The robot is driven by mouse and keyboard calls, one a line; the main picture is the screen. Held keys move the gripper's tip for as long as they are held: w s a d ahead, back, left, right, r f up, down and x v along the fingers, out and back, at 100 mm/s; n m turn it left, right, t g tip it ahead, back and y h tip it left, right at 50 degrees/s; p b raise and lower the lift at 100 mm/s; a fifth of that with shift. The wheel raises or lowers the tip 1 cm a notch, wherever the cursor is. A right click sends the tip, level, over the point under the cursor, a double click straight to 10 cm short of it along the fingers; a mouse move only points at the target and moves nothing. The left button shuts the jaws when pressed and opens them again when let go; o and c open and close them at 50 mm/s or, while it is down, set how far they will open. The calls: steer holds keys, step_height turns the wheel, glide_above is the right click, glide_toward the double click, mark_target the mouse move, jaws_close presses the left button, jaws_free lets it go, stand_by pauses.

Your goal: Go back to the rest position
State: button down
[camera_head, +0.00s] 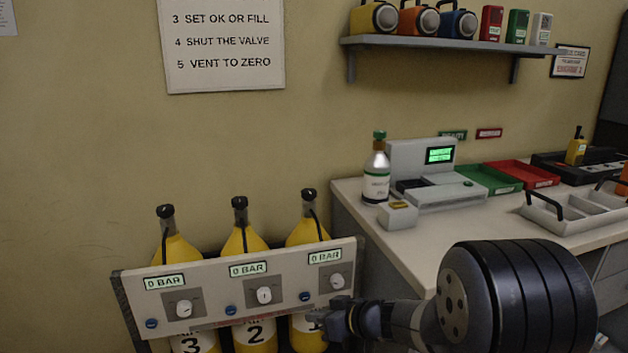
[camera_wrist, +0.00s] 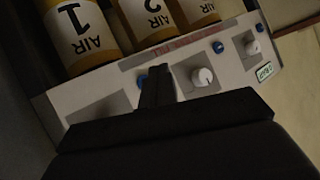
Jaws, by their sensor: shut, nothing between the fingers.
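My gripper (camera_head: 318,314) is shut and empty, in front of the lower right part of the grey valve panel (camera_head: 208,285). In the wrist view its closed fingers (camera_wrist: 158,75) point at the panel (camera_wrist: 85,98), beside a partly hidden blue button (camera_wrist: 141,82) and a white knob (camera_wrist: 203,77). I cannot tell whether they touch the panel. Behind it stand yellow air cylinders, labelled 3 (camera_head: 175,250), 2 (camera_head: 243,240) and 1 (camera_head: 306,232) from left to right. The three panel displays read 0 BAR.
The desk (camera_head: 440,226) stands right of the panel, with a bottle (camera_head: 376,180), a grey console device (camera_head: 436,190), green (camera_head: 488,178) and red (camera_head: 525,173) trays and a grey handled tray (camera_head: 570,222). A loaded shelf (camera_head: 450,44) hangs above.

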steer(key=shift+f+b, duration=0.2)
steer(key=shift+b, duration=0.65)
steer(key=r+p, duration=0.1)
steer(key=p, duration=0.2)
steer(key=shift+p, duration=0.3)
steer(key=p, duration=0.5)
steer(key=shift+s+d, duration=0.1)
steer(key=shift+s, duration=0.1)
